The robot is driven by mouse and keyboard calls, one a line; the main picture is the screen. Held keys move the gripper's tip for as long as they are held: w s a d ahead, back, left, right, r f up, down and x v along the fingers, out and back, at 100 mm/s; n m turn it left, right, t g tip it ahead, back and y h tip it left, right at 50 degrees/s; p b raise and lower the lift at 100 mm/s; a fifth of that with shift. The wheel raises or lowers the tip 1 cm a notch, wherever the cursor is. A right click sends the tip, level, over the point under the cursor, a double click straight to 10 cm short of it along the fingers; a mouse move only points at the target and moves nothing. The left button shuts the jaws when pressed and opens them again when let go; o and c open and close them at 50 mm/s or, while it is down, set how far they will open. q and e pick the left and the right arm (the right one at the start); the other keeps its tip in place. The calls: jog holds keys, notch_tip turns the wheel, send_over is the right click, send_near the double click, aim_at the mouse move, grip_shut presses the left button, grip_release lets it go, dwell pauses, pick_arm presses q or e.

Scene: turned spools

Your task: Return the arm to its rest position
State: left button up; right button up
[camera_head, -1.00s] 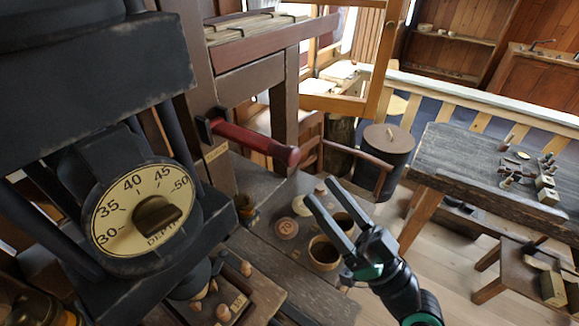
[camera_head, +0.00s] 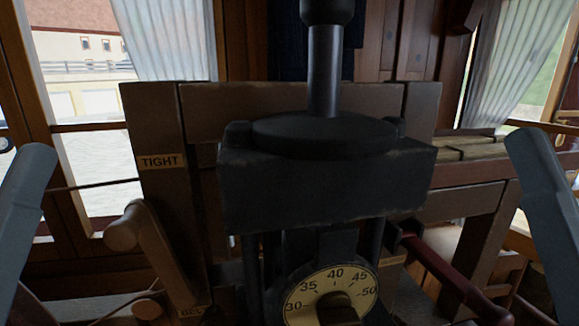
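A blue-grey end part of my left arm (camera_head: 27,195) stands at the left edge of the head view, cut off by the frame. A matching part of my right arm (camera_head: 550,195) stands at the right edge, leaning in toward its top. Both look like gripper fingers close to the camera, one seen on each side. Nothing shows held by them. How far apart each gripper's fingers are cannot be seen. Both parts look clear of the machine between them.
A dark machine head (camera_head: 325,190) with a vertical post fills the middle, above a depth dial (camera_head: 335,290). A wooden lever (camera_head: 160,250) stands left by the "TIGHT" label (camera_head: 161,162). A red handle (camera_head: 450,275) slants down at right.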

notch_tip(320, 180, up, 30)
jog(key=w+m+h+p, duration=0.1)
jog(key=p, duration=2.9)
jog(key=shift+d+f+p, duration=0.25)
jog(key=shift+d+p, duration=0.1)
jog(key=shift+a, duration=0.1)
